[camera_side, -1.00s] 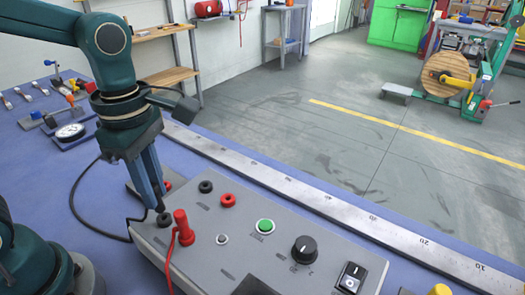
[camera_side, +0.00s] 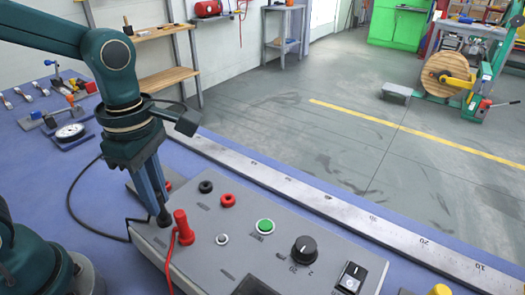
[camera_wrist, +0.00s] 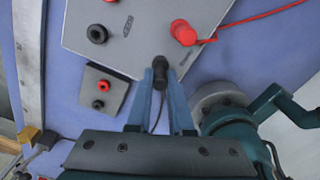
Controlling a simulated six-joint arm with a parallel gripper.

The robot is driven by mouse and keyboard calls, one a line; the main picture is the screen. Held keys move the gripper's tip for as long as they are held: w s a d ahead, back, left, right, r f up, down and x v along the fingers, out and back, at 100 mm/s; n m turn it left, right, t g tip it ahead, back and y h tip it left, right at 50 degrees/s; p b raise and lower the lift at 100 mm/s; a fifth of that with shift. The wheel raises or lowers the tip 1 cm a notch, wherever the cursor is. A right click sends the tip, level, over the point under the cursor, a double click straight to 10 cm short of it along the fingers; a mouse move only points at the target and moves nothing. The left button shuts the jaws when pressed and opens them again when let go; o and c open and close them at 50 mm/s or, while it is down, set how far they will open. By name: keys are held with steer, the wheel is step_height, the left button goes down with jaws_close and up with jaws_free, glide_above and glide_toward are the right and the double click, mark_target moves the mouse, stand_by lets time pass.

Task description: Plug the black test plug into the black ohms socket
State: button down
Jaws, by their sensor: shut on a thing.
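My gripper (camera_side: 160,208) is shut on the black test plug (camera_wrist: 160,66), which stands between the fingertips with its cable trailing behind. In the side view the black plug (camera_side: 164,219) is at the left end of the grey panel (camera_side: 230,240), just left of the red plug (camera_side: 182,228). The black ohms socket is not separately visible; the plug and fingertips cover the panel there. I cannot tell whether the plug is above the socket or in it. The red plug also shows in the wrist view (camera_wrist: 183,32), standing in the panel with a red lead.
Another black socket (camera_side: 205,187) and a red socket (camera_side: 228,200) are on the panel. A small grey block (camera_wrist: 108,88) with red and black holes lies beside it. A green button (camera_side: 265,227) and black knob (camera_side: 304,249) are farther right. A steel ruler (camera_side: 290,187) runs behind.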

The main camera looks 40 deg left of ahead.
steer(key=shift+f, duration=0.25)
steer(key=c, duration=0.7)
jaws_free()
steer(key=shift+c, duration=0.2)
steer(key=shift+r, duration=0.1)
